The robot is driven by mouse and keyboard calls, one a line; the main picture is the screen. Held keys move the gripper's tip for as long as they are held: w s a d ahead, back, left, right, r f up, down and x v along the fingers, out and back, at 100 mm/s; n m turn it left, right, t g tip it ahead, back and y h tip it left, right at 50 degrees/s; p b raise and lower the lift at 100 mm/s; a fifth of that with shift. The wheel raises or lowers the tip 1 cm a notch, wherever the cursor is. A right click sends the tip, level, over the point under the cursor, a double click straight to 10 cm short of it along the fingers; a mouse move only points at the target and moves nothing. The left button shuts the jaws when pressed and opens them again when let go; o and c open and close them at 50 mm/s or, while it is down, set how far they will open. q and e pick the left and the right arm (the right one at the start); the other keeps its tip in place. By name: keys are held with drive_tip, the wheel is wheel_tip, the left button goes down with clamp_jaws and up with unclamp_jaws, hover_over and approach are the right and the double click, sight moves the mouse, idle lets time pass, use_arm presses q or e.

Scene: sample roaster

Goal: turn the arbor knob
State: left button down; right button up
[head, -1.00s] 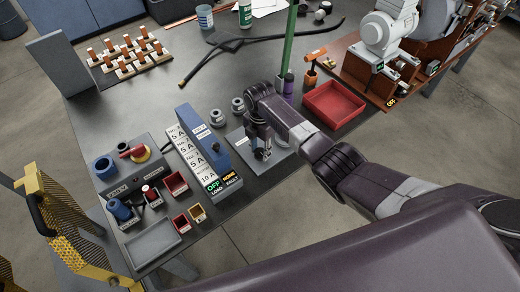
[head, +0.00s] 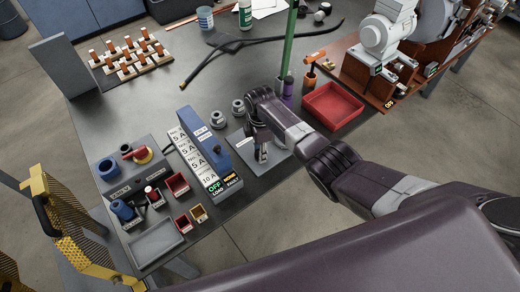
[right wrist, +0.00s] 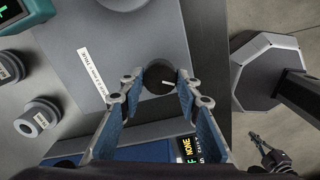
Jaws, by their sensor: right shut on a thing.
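The arbor knob (right wrist: 154,73) is a dark round knob with a white pointer mark, on a grey plate (right wrist: 152,28) with a white label. In the right wrist view my right gripper (right wrist: 158,84) has its fingertips on either side of the knob, shut on it. In the head view the same gripper (head: 262,155) points down over the grey plate (head: 239,147) near the table's front edge and hides the knob. A small dark gripper, apparently my left one (right wrist: 272,155), shows over the floor in the right wrist view; its finger opening is unclear.
A blue box (head: 204,138) with labelled slots and an OFF/NONE display stands left of the plate. Two grey round pieces (head: 218,119) (head: 238,107) sit behind it. A red tray (head: 333,106) and a green post (head: 288,40) stand to the right and behind.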

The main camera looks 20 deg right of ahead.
drive_tip(key=m+p, duration=0.1)
drive_tip(key=m, duration=0.2)
drive_tip(key=shift+r+m, duration=0.1)
drive_tip(key=shift+m, duration=0.3)
drive_tip(key=m, duration=0.3)
drive_tip(key=shift+m+p, duration=0.3)
drive_tip(key=shift+p, duration=0.05)
drive_tip(key=m, duration=0.3)
drive_tip(key=shift+m+p, duration=0.3)
drive_tip(key=m, duration=0.3)
drive_tip(key=shift+m, duration=0.3)
drive_tip(key=m, duration=0.3)
drive_tip(key=shift+m+p, duration=0.3)
drive_tip(key=shift+p, duration=0.1)
drive_tip(key=m, duration=0.3)
drive_tip(key=shift+m, duration=0.4)
drive_tip(key=m, duration=0.3)
drive_tip(key=shift+m, duration=2)
